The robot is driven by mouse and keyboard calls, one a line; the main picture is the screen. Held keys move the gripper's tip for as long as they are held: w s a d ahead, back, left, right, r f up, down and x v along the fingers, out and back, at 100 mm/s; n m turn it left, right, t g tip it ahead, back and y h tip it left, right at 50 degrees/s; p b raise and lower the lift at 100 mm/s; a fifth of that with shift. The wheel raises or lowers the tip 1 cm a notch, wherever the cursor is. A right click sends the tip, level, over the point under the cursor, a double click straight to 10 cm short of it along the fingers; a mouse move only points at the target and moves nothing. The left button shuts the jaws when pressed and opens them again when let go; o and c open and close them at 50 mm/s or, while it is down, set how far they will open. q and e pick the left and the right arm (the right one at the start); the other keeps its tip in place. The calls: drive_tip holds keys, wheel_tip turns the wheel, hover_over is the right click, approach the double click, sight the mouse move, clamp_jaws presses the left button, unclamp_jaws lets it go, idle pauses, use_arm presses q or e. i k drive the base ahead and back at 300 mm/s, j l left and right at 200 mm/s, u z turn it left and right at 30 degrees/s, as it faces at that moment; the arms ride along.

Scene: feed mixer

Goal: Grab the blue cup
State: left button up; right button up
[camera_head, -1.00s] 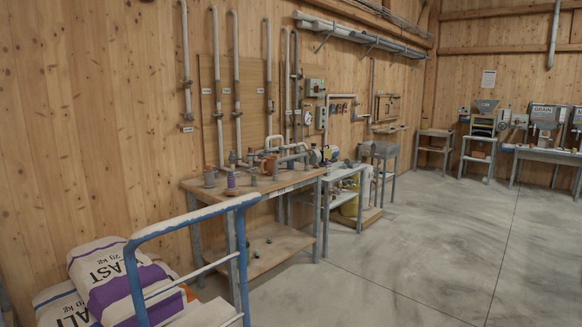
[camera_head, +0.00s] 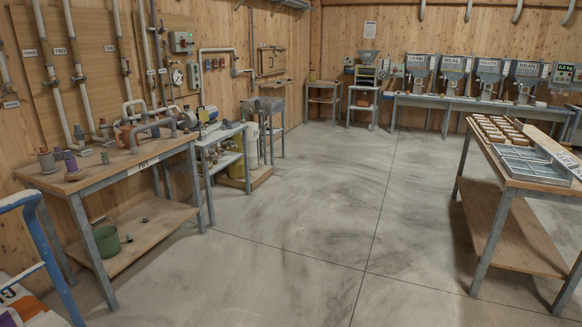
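I cannot make out a blue cup in the head view. Several small cylindrical items stand on the wooden workbench (camera_head: 140,155) at the left. Among them are a reddish-brown one (camera_head: 47,161), one with a purple band (camera_head: 71,163) and a small grey-green one (camera_head: 104,157). They are too small to tell whether any is a cup. Neither of my grippers is in view.
A green bucket (camera_head: 107,241) sits on the bench's lower shelf. A blue-railed cart (camera_head: 50,262) is at the left edge. A table with a compartmented grey tray (camera_head: 530,165) stands at right. Grain dispensers (camera_head: 488,78) line the back. The middle floor is clear.

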sight(155, 131)
drive_tip(key=i+l, duration=0.15)
drive_tip(key=i, duration=0.35)
drive_tip(key=i+l, duration=0.15)
drive_tip(key=i, duration=0.35)
drive_tip(key=i+l, duration=0.15)
drive_tip(key=i, duration=0.4)
drive_tip(key=i+l, duration=0.15)
drive_tip(key=i, duration=0.35)
drive_tip(key=i+l, duration=0.1)
drive_tip(key=i, duration=0.6)
drive_tip(key=i+u, duration=0.15)
drive_tip(key=i, duration=0.5)
drive_tip(key=i+l, duration=0.25)
drive_tip(key=i, duration=0.45)
drive_tip(key=i+j+u, duration=0.15)
drive_tip(key=i+u, duration=0.2)
drive_tip(key=i, duration=0.4)
drive_tip(key=i+u, duration=0.35)
drive_tip(key=i, duration=0.4)
drive_tip(key=i+l+u, duration=0.35)
drive_tip(key=i, duration=0.4)
drive_tip(key=j, duration=0.1)
